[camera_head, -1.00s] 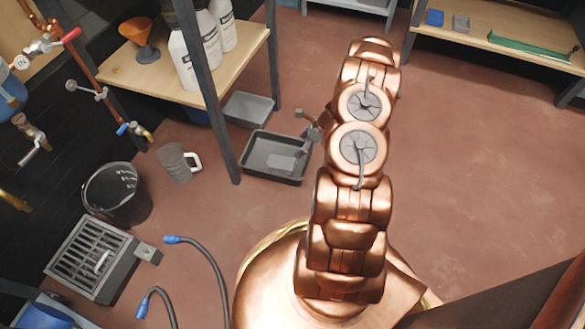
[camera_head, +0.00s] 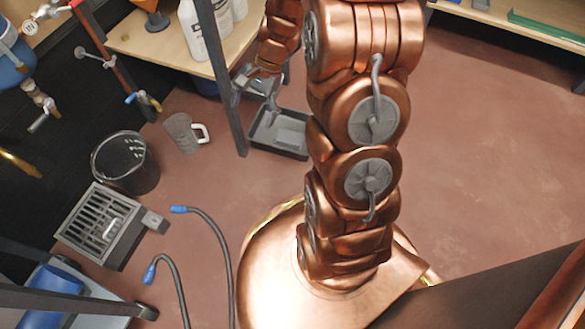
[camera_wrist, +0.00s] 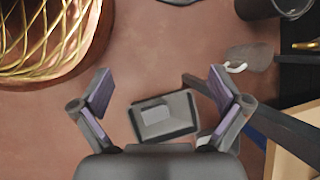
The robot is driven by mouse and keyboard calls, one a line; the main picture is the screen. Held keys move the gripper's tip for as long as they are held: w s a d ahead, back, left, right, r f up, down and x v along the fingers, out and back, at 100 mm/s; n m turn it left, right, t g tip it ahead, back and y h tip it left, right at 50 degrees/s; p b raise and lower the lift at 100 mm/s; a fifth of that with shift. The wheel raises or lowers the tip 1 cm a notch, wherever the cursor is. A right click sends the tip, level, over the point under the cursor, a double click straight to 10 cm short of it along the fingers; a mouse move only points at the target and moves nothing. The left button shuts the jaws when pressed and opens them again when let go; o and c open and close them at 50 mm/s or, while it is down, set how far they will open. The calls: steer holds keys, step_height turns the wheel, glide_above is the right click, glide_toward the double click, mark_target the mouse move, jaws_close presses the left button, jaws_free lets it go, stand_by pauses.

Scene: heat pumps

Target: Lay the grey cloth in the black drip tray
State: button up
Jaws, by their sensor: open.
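The black drip tray (camera_head: 260,137) stands on the floor beside the shelf leg, partly hidden by my arm in the head view. It shows whole in the wrist view (camera_wrist: 180,131). The grey cloth (camera_head: 290,137) lies inside the tray as a small lighter rectangle, and it also shows in the wrist view (camera_wrist: 155,113). My gripper (camera_head: 255,98) is open and empty. It is above the tray area, apart from the cloth; in the wrist view its two fingers (camera_wrist: 160,90) are spread on either side of the tray.
The shelf's dark leg (camera_head: 222,90) is close to my gripper. A grey measuring jug (camera_head: 181,133) and a black bucket (camera_head: 125,165) stand to the left. A shelf with white bottles (camera_head: 205,32) is behind. The floor at right is clear.

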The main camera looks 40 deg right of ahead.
steer(key=s+a+r+n+h, duration=0.2)
steer(key=s+r+n, duration=0.2)
steer(key=s, duration=0.4)
steer(key=s+a+r+n+g+h, duration=0.1)
steer(key=s+r+n+h, duration=0.1)
steer(key=s+n, duration=0.3)
steer(key=s+a+r+n+g+h, duration=0.1)
steer(key=s+r+n, duration=0.3)
steer(key=s, duration=0.8)
steer(key=shift+a+r+h, duration=0.4)
steer(key=shift+a+r, duration=0.4)
steer(key=shift+r, duration=0.05)
step_height(320, 180, up, 43)
steer(key=t+p, duration=0.1)
steer(key=p, duration=4)
steer(key=shift+s, duration=0.2)
steer(key=shift+d+r, duration=0.1)
